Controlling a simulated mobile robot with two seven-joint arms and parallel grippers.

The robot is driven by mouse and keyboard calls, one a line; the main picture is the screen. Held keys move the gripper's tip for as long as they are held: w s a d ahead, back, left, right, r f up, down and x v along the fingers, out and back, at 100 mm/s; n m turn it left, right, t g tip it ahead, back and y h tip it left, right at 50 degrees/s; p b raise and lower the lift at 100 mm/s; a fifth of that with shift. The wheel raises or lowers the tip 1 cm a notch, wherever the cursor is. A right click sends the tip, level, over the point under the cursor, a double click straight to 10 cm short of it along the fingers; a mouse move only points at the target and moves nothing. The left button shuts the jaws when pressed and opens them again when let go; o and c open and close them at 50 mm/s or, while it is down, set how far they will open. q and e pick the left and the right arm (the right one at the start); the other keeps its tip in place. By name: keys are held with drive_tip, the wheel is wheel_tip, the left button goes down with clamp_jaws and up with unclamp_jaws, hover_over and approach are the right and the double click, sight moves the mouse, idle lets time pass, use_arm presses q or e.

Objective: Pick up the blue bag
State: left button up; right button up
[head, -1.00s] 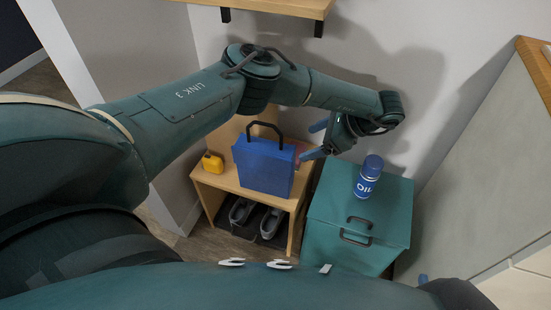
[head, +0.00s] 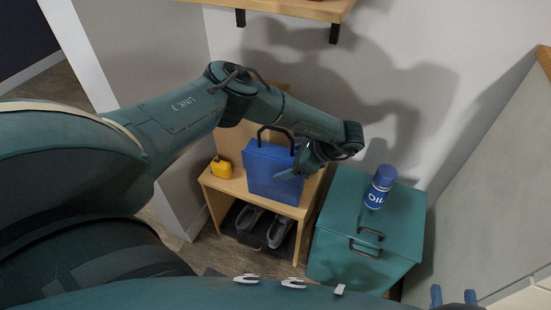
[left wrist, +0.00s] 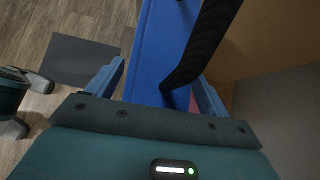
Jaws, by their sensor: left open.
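The blue bag (head: 268,172) stands upright on the wooden shelf unit, with its black handle (head: 262,132) raised. My left gripper (head: 296,173) is at the bag's right side in the head view, its fingers partly hidden. In the left wrist view my left gripper (left wrist: 158,85) is open, with the bag's blue top (left wrist: 158,45) and the black handle (left wrist: 205,40) between its fingers. The fingers do not look closed on either. My right gripper (head: 454,295) shows only as two blue fingertips, apart and empty, at the bottom right.
A yellow container (head: 221,168) stands left of the bag on the wooden shelf unit (head: 228,188). Grey shoes (head: 281,228) lie below. A blue oil can (head: 380,187) stands on the teal cabinet (head: 340,225) at the right. A wall shelf (head: 290,8) is above.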

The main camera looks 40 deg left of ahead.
use_arm(q)
drive_tip(key=shift+c, duration=0.2)
drive_tip(key=shift+r, duration=0.1)
drive_tip(key=c, duration=1.5)
